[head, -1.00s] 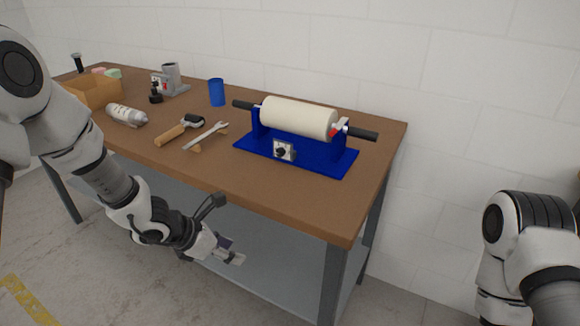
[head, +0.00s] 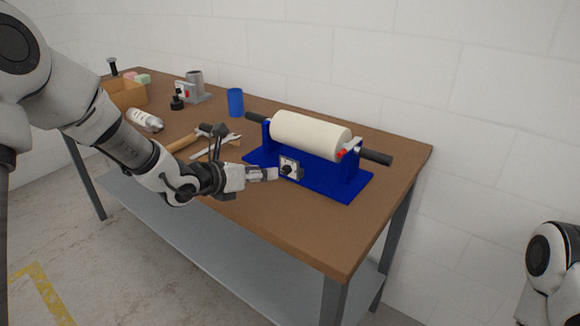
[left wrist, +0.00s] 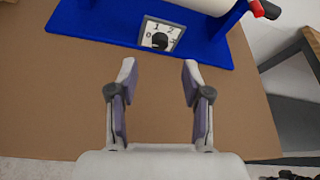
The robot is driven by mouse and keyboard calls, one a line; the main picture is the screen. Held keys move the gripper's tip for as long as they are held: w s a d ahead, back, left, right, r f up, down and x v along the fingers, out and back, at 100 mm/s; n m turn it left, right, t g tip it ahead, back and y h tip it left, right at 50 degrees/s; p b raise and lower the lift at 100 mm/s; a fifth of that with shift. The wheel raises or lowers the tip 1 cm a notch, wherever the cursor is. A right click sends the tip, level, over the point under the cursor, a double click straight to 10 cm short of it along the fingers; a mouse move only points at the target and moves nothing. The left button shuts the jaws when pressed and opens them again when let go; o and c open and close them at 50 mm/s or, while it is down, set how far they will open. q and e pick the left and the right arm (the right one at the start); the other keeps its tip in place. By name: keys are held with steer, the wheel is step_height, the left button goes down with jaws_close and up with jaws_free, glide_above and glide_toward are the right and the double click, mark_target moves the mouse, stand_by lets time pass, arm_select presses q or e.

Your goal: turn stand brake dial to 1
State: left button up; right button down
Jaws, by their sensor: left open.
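The brake dial (head: 287,170) is a black knob on a white plate at the front of the blue stand (head: 335,187). In the left wrist view the dial (left wrist: 160,39) sits near the top centre, with the marks 0, 1 and 2 on its plate. Which mark the knob points to is too small to tell. The stand carries a cream foam roll (head: 310,136). My left gripper (head: 276,173) is just in front of the dial. In the left wrist view its open, empty fingers (left wrist: 160,75) are apart, short of the knob and in line with it.
A red piece (head: 343,154) sits at the roll's right end. A wrench (head: 228,143), a brush-like tool (head: 183,143), a bottle (head: 145,120), a blue cup (head: 235,102) and an open box (head: 126,95) lie left on the table. The table's front right is clear.

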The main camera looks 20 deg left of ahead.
mark_target(284, 170)
arm_select(q)
steer(key=p+x, duration=0.1)
steer(key=x, duration=0.6)
steer(key=shift+w+f, duration=0.1)
jaws_close()
